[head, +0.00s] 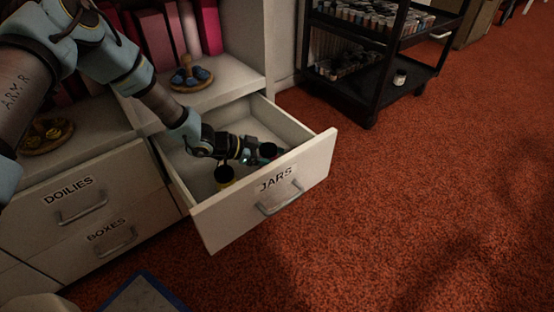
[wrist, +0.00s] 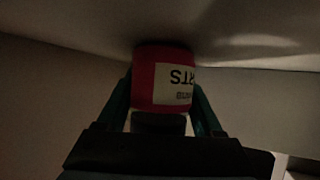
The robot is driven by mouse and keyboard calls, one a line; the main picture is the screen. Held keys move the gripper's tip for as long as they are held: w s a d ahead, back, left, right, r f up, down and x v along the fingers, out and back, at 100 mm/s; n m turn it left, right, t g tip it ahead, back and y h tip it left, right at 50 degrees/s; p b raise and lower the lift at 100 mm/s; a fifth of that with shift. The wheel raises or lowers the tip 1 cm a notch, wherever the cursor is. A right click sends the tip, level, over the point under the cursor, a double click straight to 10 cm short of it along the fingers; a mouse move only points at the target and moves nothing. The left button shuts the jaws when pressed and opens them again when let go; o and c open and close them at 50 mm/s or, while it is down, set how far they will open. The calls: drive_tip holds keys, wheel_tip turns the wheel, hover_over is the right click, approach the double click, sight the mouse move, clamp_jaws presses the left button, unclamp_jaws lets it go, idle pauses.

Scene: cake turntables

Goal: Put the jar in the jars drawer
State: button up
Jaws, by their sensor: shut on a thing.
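The jars drawer (head: 318,176) is pulled open, with the label JARS on its front. My arm reaches down into it, and my gripper (head: 262,155) is low inside the drawer, behind the front panel. In the wrist view the gripper's two fingers are shut on a red jar (wrist: 152,80) with a pale label, one finger on each side. The held jar also shows in the head view (head: 268,150), partly hidden by the gripper. I cannot tell whether it touches the drawer floor.
Closed drawers marked DOILIES (head: 82,204) and BOXES (head: 115,240) are at the left. Shelves above hold a wooden stand (head: 191,78) and pink upright items. A black cart (head: 372,98) with small jars stands at the back. Red carpet lies clear at the right.

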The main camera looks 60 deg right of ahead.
drive_tip(key=o, duration=1.5)
drive_tip(key=shift+c, duration=0.2)
drive_tip(key=p+v, duration=0.3)
drive_tip(key=v, duration=0.9)
drive_tip(key=shift+p, duration=0.35)
